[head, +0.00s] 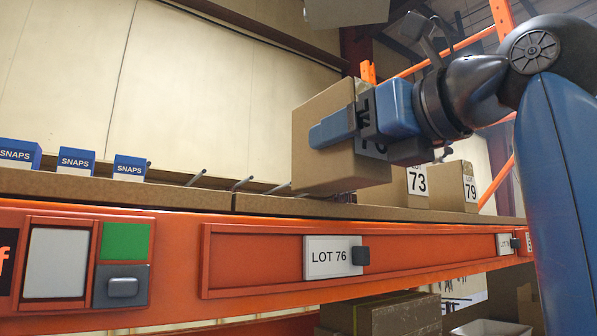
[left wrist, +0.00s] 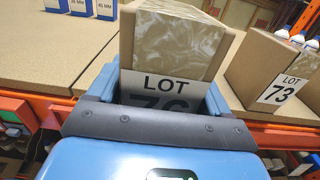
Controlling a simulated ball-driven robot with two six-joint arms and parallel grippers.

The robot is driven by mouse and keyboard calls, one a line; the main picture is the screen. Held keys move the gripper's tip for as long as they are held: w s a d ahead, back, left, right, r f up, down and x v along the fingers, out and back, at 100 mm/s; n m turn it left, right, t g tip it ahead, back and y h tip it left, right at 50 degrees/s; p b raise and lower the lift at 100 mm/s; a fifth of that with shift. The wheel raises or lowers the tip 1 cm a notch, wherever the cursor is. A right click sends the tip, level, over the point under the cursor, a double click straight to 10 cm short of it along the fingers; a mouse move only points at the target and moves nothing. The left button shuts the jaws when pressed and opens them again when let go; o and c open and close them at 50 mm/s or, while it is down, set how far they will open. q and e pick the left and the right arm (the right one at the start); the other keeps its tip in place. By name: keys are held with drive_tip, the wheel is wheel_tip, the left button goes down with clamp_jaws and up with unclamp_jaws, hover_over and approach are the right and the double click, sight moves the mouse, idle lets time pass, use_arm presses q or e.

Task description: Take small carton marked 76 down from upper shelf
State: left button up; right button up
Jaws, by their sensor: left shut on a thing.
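The small carton marked 76 (head: 322,97) is a brown cardboard box at the upper shelf (head: 200,196), above the LOT 76 tag. My left gripper (head: 340,128) is shut on it, with a blue finger along its near side. In the left wrist view the carton (left wrist: 175,42) sits between the fingers of the gripper (left wrist: 165,90), and its LOT 76 label is partly hidden by the gripper body. It looks tilted in the head view. I cannot tell whether its bottom touches the shelf. My right gripper is not in view.
Carton 73 (head: 400,187) and carton 79 (head: 456,190) stand to the right on the shelf. Blue SNAPS boxes (head: 77,161) stand at the left. Thin metal prongs rise behind the shelf edge. The orange beam (head: 250,262) runs below, with larger boxes (head: 385,312) under it.

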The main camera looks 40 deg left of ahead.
use_arm(q)
drive_tip(key=v, duration=0.9)
idle(0.5)
